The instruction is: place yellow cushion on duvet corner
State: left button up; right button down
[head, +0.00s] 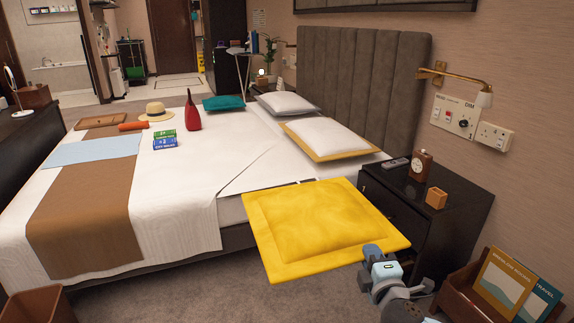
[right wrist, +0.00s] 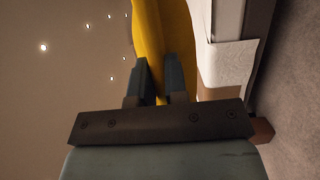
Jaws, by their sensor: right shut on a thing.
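The yellow cushion (head: 320,229) is held in the air in front of the bed's near edge, beside the nightstand. My right gripper (head: 372,252) is shut on the cushion's near right corner. The right wrist view shows the yellow cushion (right wrist: 149,40) between the two fingers of the gripper (right wrist: 161,82). The white duvet (head: 180,200) covers the bed, and its folded-back corner lies behind the cushion to the left. My left gripper is not in view.
White pillows (head: 318,134) lie by the headboard (head: 360,80). A red bottle (head: 193,115), books (head: 165,138), a straw hat (head: 156,112) and a teal cushion (head: 223,103) are on the bed. The dark nightstand (head: 440,235) carries a clock (head: 421,166) and a wooden cube (head: 436,198).

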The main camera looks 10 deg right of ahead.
aim_at(277, 164)
jog(key=i+u, duration=0.35)
jog(key=i, duration=0.75)
jog(key=i+l, duration=0.1)
jog(key=i, duration=1.1)
